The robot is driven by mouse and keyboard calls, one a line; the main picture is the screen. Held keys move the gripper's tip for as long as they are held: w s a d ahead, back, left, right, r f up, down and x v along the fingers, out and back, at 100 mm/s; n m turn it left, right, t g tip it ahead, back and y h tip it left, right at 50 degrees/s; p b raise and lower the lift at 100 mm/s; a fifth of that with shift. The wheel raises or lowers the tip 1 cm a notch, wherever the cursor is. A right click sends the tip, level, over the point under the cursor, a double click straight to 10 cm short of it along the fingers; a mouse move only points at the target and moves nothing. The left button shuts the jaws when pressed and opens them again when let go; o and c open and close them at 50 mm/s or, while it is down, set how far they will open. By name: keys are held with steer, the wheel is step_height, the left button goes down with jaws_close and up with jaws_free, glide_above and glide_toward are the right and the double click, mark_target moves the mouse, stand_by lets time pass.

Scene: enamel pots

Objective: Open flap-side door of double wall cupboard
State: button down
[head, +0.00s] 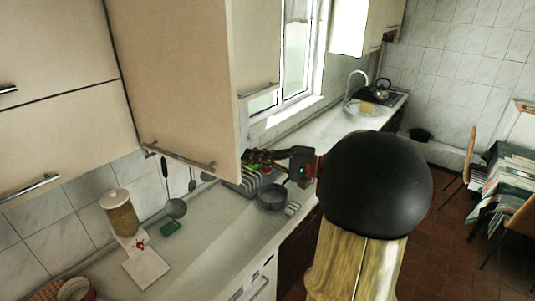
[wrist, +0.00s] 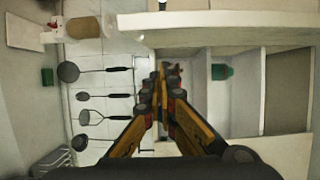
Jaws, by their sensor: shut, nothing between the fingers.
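The flap-side door (head: 180,80) of the double wall cupboard is a cream panel with a bar handle (head: 180,156) along its bottom edge. It stands partly open, swung out from the cupboard. In the wrist view the door (wrist: 230,22) runs along the top, and the cupboard's inside with its shelves (wrist: 245,90) shows below it. The neighbouring door (head: 255,50), with its own handle (head: 259,91), looks closed in the head view. My gripper (head: 250,156) is shut and empty beside the open door's free edge, its tips partly hidden. In the wrist view its fingertips (wrist: 161,72) point into the opening.
A green cup (wrist: 221,72) stands inside the cupboard. Ladles (head: 175,207) hang on the tiled wall below. Flap cupboard fronts (head: 55,125) adjoin at left.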

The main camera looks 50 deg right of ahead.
steer(key=a, duration=0.2)
steer(key=shift+s+a, duration=0.3)
steer(key=shift+a, duration=0.05)
steer(key=shift+r, duration=0.1)
